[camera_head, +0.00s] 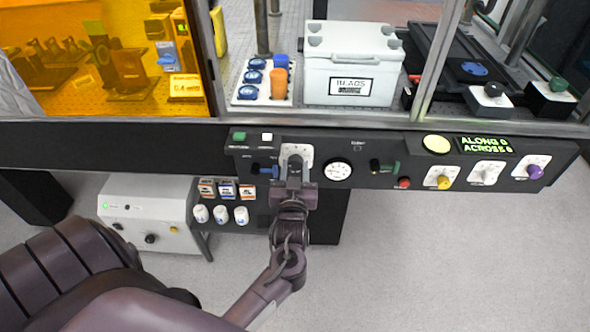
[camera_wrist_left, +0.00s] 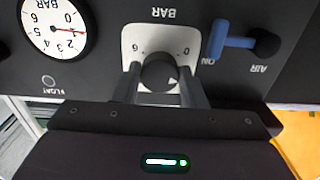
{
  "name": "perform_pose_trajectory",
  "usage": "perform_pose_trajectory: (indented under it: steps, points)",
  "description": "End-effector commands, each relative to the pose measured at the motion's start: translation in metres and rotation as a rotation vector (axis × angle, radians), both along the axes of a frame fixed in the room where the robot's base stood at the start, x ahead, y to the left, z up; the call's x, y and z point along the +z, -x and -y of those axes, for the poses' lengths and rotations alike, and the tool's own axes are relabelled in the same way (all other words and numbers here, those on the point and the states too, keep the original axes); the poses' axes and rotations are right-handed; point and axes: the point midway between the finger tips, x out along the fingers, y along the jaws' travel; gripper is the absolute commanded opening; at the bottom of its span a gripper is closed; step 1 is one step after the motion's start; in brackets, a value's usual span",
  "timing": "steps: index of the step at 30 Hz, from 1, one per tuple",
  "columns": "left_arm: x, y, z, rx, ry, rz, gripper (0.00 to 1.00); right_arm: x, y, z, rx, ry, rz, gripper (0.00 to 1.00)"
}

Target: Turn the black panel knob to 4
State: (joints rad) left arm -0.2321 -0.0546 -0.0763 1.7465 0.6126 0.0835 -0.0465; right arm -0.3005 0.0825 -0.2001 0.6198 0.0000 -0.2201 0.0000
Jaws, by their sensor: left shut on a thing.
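The black panel knob (camera_wrist_left: 159,73) sits on a white plate (camera_wrist_left: 135,36) marked BAR, with 0 and 6 at its ends; the left wrist view shows it upside down. My left gripper (camera_wrist_left: 162,90) is shut on the knob, one finger on each side. The knob's pointer setting cannot be read. In the head view, my left gripper (camera_head: 295,180) covers most of the knob, and the white plate (camera_head: 304,152) shows behind it. A round gauge (camera_wrist_left: 55,27) with a red needle is beside the plate; it also shows in the head view (camera_head: 337,169). My right gripper is not in view.
A blue lever (camera_wrist_left: 232,42) marked AIR is close beside the plate. Along the panel (camera_head: 365,145) are a green lever (camera_head: 390,167), and red (camera_head: 404,183), yellow (camera_head: 444,182), white (camera_head: 488,178) and purple (camera_head: 535,171) knobs. Small bottles (camera_head: 220,214) stand below. Open floor lies in front.

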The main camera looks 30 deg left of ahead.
Motion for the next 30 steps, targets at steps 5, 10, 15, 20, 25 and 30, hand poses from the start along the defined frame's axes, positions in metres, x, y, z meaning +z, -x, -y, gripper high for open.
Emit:
perform_pose_trajectory:
  steps: [5,10,15,20,25,30]
  points:
    - [0.002,0.0,0.0,-0.001,-0.059,-0.039,0.15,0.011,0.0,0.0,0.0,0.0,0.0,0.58]
    - [0.004,0.0,0.0,-0.002,-0.163,-0.103,0.15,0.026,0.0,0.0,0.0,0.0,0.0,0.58]
    - [0.005,0.0,0.0,-0.002,-0.296,-0.184,0.15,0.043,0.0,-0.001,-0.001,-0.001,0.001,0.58]
    - [0.004,0.001,-0.001,-0.001,-0.427,-0.264,0.15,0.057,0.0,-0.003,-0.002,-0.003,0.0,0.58]
    - [0.004,0.0,-0.001,-0.002,-0.566,-0.348,0.15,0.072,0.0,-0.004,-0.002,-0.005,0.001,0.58]
    - [0.004,0.001,-0.001,-0.002,-0.703,-0.433,0.15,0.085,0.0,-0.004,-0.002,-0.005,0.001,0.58]
